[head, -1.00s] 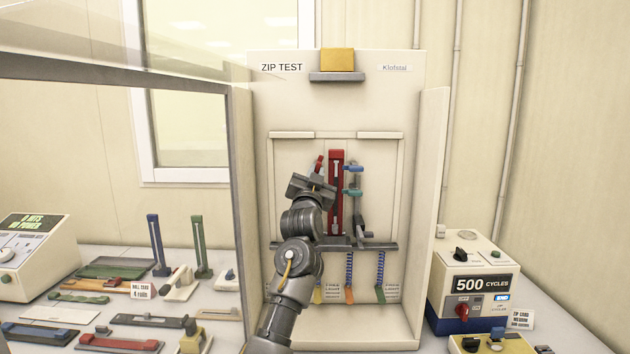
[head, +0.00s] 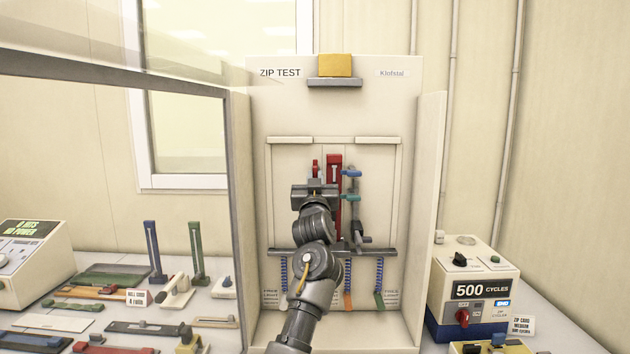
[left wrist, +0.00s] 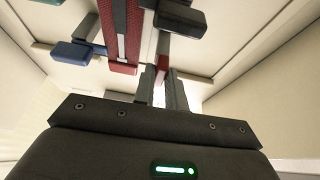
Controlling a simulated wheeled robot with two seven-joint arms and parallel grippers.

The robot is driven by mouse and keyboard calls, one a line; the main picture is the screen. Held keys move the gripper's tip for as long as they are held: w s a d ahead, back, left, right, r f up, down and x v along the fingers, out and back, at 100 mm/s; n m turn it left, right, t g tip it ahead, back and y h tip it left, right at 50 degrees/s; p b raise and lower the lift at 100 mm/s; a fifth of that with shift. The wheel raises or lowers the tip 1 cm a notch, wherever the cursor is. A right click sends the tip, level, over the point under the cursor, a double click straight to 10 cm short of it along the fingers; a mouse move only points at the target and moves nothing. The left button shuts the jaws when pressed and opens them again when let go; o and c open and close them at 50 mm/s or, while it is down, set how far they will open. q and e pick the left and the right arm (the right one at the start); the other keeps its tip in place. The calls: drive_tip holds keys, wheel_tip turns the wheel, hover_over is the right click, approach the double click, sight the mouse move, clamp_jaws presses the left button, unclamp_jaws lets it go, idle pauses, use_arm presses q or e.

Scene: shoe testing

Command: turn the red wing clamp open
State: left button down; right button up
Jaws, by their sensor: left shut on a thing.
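The red wing clamp (head: 315,167) shows just above my left gripper (head: 315,186), left of the tall red zip strip (head: 334,165), and stands about upright. My left gripper is shut on the clamp; its jaws hide the lower part. In the left wrist view a red piece (left wrist: 162,66) sits between the fingers of my left gripper (left wrist: 162,85). The red strip (left wrist: 122,45) is beside them there. My right gripper is in neither view.
Blue clamps (head: 351,172) sit close right of the red strip. A dark crossbar (head: 378,252) with hanging springs runs below. Side walls (head: 427,200) enclose the test booth. A cycle counter box (head: 470,285) stands at right; several zip samples lie on the left bench.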

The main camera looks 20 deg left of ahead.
use_arm(q)
drive_tip(key=shift+f, duration=0.1)
drive_tip(key=c, duration=1.4)
unclamp_jaws()
drive_tip(key=shift+c, duration=0.2)
drive_tip(key=b+v, duration=0.4)
drive_tip(key=v, duration=0.6)
drive_tip(key=shift+s+b, duration=0.3)
drive_tip(key=shift+d+f, duration=0.1)
drive_tip(key=shift+f, duration=0.1)
